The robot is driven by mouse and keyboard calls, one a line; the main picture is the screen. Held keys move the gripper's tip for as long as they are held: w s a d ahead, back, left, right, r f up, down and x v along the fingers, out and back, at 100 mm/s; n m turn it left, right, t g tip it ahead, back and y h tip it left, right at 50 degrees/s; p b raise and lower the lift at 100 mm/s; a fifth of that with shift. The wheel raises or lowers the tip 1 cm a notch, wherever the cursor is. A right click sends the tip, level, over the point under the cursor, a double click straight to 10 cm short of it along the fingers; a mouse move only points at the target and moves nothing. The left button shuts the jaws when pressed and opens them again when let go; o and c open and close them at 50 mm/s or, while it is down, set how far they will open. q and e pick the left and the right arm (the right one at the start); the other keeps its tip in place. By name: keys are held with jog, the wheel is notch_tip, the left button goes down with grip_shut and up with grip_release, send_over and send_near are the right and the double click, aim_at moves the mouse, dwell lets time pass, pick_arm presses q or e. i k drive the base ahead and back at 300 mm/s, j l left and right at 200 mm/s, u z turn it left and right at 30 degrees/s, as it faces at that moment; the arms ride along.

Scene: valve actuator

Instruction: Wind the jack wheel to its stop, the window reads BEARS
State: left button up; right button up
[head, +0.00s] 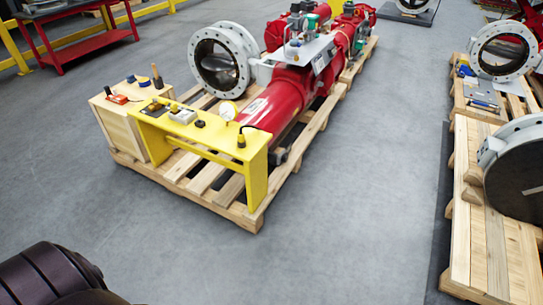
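The valve actuator (275,105) is a long red cylinder lying on a wooden pallet, with a white flanged valve ring (222,62) at its far left. A yellow bench (197,130) stands at the pallet's near end, with a round white gauge (228,110), a black knob (199,124) and small fittings on top. I cannot make out which part is the jack wheel, and no window lettering is readable at this distance. Neither gripper is in view. A dark rounded part of my own body shows at the lower left.
A wooden box (128,125) with small tools on top stands left of the yellow bench. The pallet (240,213) sticks out in front. Other pallets with valves (502,52) line the right side. A red table (78,35) stands back left. Grey floor in front is clear.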

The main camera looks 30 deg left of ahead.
aim_at(284, 158)
jog(key=i+u, duration=0.1)
jog(key=u, duration=0.6)
jog(key=i+l+u, duration=0.9)
jog(key=k+l, duration=0.05)
jog(key=l, duration=0.05)
